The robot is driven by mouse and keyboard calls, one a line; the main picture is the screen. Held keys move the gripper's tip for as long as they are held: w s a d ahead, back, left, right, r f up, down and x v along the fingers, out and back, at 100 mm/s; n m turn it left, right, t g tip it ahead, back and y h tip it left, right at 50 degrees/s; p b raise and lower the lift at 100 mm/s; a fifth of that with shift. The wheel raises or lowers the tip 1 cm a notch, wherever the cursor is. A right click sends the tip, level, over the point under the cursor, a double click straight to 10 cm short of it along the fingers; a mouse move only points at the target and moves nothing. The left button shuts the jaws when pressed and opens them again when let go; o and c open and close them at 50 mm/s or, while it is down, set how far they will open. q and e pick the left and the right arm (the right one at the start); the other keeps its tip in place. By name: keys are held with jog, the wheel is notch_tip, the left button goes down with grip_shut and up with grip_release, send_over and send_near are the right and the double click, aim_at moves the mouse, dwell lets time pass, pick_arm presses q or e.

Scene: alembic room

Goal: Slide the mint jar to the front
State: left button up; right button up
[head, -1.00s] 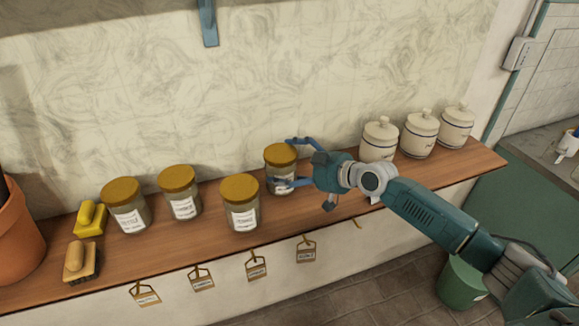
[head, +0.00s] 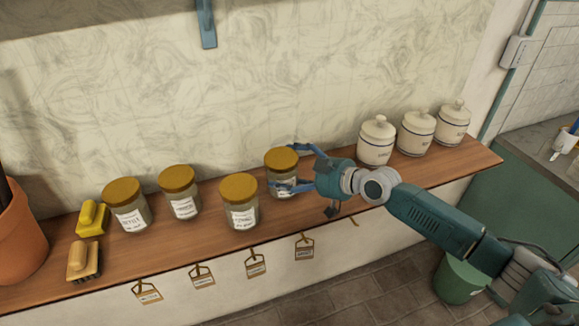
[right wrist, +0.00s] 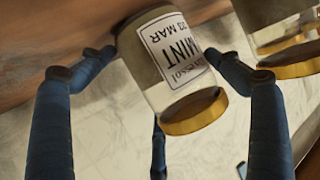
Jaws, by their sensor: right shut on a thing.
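The mint jar (head: 281,178) is a glass jar with a gold lid. It stands upright on the wooden shelf, the rightmost of the gold-lidded jars. In the right wrist view the mint jar (right wrist: 175,65) appears upside down, with a white label reading MINT. My right gripper (head: 290,168) comes in from the right and is shut on the jar, its blue fingers around its sides. The right gripper's fingers (right wrist: 160,80) also show on both sides of the jar in the wrist view. My left gripper is not in view.
Several other gold-lidded jars stand to the left, the nearest (head: 239,207) close by and nearer the front edge. White lidded canisters (head: 377,142) stand to the right. Label tags (head: 305,248) hang below the shelf's front edge. Bare shelf (head: 275,212) lies before the mint jar.

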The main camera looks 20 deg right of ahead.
aim_at(294, 181)
jog(key=shift+s+f+p, duration=0.15)
jog(key=shift+s+p, duration=0.4)
jog(key=shift+s, duration=0.35)
jog(key=shift+s+f+p, duration=0.15)
jog(key=shift+s+p, duration=0.35)
jog(key=shift+s, duration=0.35)
jog(key=shift+s+f+p, duration=0.15)
jog(key=shift+s+p, duration=0.6)
jog(key=shift+s, duration=0.8)
jog(key=o, duration=1.2)
jog(key=shift+w, duration=0.2)
jog(key=shift+r, duration=0.2)
jog(key=v, duration=1.2)
